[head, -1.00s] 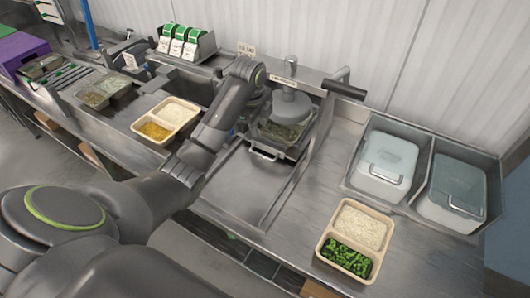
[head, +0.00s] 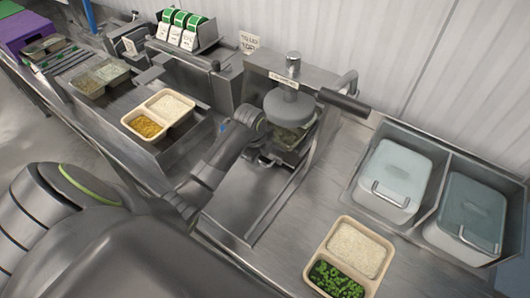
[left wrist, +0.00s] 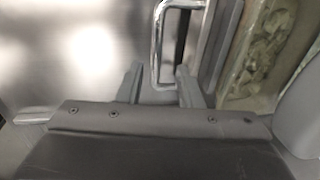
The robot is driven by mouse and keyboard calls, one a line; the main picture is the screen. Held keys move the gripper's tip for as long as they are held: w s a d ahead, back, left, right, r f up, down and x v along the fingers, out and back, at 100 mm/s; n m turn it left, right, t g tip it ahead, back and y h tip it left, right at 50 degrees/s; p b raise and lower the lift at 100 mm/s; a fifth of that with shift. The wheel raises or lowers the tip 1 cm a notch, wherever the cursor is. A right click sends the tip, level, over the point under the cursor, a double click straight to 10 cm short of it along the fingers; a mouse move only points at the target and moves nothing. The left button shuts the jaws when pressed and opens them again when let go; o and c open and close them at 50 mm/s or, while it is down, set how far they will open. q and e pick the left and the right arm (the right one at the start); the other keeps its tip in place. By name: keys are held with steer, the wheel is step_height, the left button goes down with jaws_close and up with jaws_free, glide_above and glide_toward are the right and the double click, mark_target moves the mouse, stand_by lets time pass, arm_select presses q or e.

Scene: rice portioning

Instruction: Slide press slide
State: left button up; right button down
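The press slide is a metal tray with a handle under the round grey press head (head: 289,104). Its dark greenish contents show in the head view. In the left wrist view the slide's chrome handle (left wrist: 157,42) stands at the top middle, with the tray wall (left wrist: 218,50) to its right. My left gripper (left wrist: 161,88) is open, with one finger on each side of the handle's near end. I cannot tell whether they touch it. In the head view my left arm hides most of the handle and the fingertips. My right gripper is not in view.
A flat steel guide plate (head: 243,198) lies in front of the press. A two-part tray with rice and greens (head: 385,247) stands at the lower right. Lidded tubs (head: 393,172) sit in steel wells at the right. Another two-part tray (head: 158,108) stands at the left.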

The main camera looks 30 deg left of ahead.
arm_select(q)
steer(key=shift+s+f, duration=0.15)
steer(key=shift+f, duration=0.4)
steer(key=shift+s, duration=0.15)
steer(key=c, duration=0.5)
jaws_close()
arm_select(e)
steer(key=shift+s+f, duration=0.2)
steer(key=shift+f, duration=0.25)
